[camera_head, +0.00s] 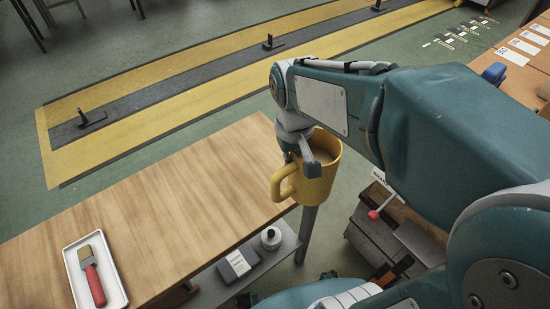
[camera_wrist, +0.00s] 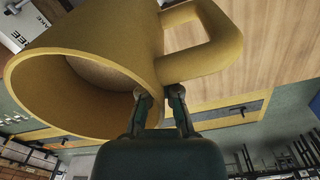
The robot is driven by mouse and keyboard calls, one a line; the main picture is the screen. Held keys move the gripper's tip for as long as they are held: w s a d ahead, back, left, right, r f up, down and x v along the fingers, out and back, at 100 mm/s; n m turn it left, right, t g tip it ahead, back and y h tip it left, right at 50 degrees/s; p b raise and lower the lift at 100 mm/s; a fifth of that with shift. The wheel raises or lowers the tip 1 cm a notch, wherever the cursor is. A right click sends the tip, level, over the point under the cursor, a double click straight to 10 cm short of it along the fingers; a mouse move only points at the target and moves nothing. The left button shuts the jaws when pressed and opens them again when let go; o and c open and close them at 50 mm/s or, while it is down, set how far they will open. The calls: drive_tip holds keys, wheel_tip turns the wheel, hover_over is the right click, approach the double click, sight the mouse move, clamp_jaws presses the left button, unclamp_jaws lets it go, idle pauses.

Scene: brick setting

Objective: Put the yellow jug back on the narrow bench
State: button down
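The yellow jug (camera_head: 323,184) is in my gripper (camera_head: 307,160), upright in the head view with its handle toward the left. The wrist view shows the jug (camera_wrist: 95,45) close up, and the fingers of my gripper (camera_wrist: 160,98) are closed on its rim beside the handle. The jug looks clear of any support. A bench with a light wooden top (camera_head: 165,195) is to the left, and the jug overlaps its right end in the picture. I cannot tell the jug's exact height above the top.
A white tray (camera_head: 70,262) with a red-handled brush (camera_head: 92,278) lies on the bench's near left part. A lower shelf (camera_head: 282,258) holds a grey box (camera_head: 237,266) and a small round pot (camera_head: 271,238). Most of the wooden top is bare.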

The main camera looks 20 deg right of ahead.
drive_tip(key=w+a+f, duration=0.3)
drive_tip(key=w+f, duration=0.9)
drive_tip(key=w, duration=0.1)
drive_tip(key=shift+w+f, duration=0.3)
drive_tip(key=shift+w, duration=0.05)
drive_tip(key=shift+a+f, duration=0.1)
drive_tip(key=c, duration=0.8)
unclamp_jaws()
